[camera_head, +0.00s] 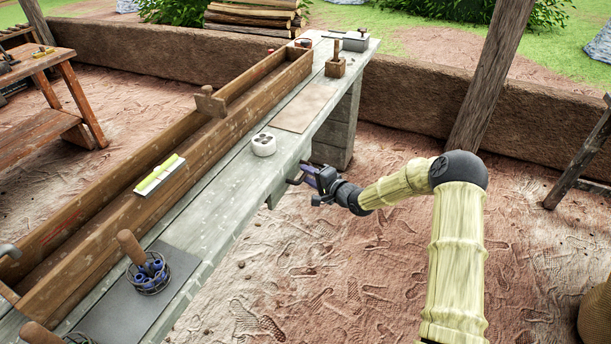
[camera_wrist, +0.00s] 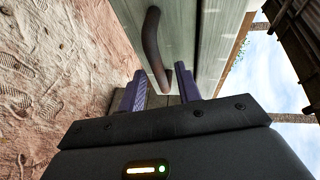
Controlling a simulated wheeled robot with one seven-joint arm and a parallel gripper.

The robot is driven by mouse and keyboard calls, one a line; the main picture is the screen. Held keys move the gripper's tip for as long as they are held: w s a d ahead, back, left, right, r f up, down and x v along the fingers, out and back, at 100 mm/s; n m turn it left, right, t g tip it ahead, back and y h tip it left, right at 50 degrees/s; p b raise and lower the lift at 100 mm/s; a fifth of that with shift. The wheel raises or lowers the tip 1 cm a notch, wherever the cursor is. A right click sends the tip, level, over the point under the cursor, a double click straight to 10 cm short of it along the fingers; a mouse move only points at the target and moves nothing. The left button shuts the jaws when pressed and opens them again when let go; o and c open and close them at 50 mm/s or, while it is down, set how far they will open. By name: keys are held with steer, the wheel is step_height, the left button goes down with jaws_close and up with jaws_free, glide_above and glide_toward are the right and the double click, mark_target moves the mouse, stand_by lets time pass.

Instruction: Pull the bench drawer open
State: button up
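The long grey-green wooden bench (camera_head: 225,185) runs diagonally through the head view. Its drawer front (camera_wrist: 182,25) shows as a pale greenish panel in the wrist view. A dark brown curved handle (camera_wrist: 153,45) stands out from this panel; its end reaches the space between my fingertips. My gripper (camera_head: 307,174) is at the bench's right-hand side, just below the top edge. In the wrist view its two purple fingers (camera_wrist: 161,88) are apart, one on each side of the handle's end. Whether they touch the handle cannot be told. In the head view my gripper largely hides the handle.
On the bench are a long wooden trough (camera_head: 190,145), a white round pot (camera_head: 263,144), a flat brown board (camera_head: 305,106) and a dark mat (camera_head: 120,305) with a wire basket (camera_head: 149,275). A wooden post (camera_head: 485,85) stands behind. The earth floor (camera_head: 310,270) beside the bench is clear.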

steer(key=shift+x, duration=1.05)
steer(key=shift+c, duration=0.4)
jaws_close()
steer(key=shift+s, duration=0.1)
